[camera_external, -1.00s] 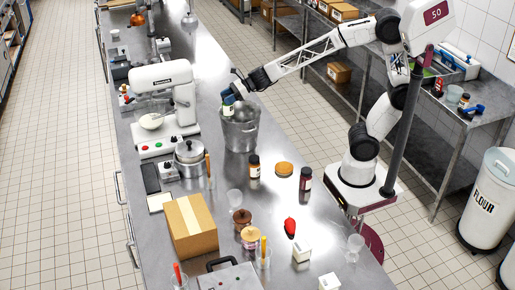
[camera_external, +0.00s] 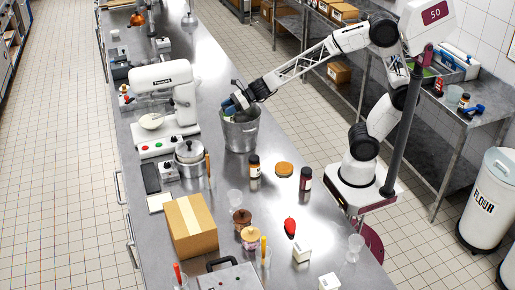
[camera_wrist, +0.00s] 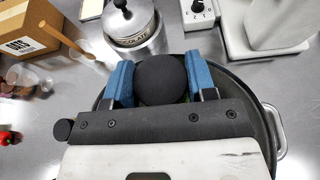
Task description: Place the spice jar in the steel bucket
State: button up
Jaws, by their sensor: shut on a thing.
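My gripper (camera_external: 234,105) is at the mouth of the steel bucket (camera_external: 240,136), on the bench below my outstretched arm. In the wrist view its two blue fingers are shut on the spice jar (camera_wrist: 162,76), whose round black cap faces the camera. The jar's body is mostly hidden under the cap and by the fingers. The bucket's rim and side handle (camera_wrist: 281,132) show around and below the gripper. The jar is held over the bucket's opening, its lower part seemingly inside; whether it touches the bottom is hidden.
A lidded pot (camera_external: 190,155) and a white stand mixer (camera_external: 165,95) stand left of the bucket. Two dark-capped jars (camera_external: 254,167) (camera_external: 305,180) and an orange disc (camera_external: 284,169) are in front. A cardboard box (camera_external: 190,226) stands nearer the front.

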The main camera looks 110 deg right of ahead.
jog(key=shift+f, duration=2.05)
jog(key=o, duration=1.3)
jog(key=shift+o, duration=0.2)
jog(key=shift+s, duration=0.1)
jog(key=v, duration=1.1)
jog(key=shift+s+r, duration=0.15)
jog(key=shift+s, duration=0.25)
jog(key=shift+r, duration=0.1)
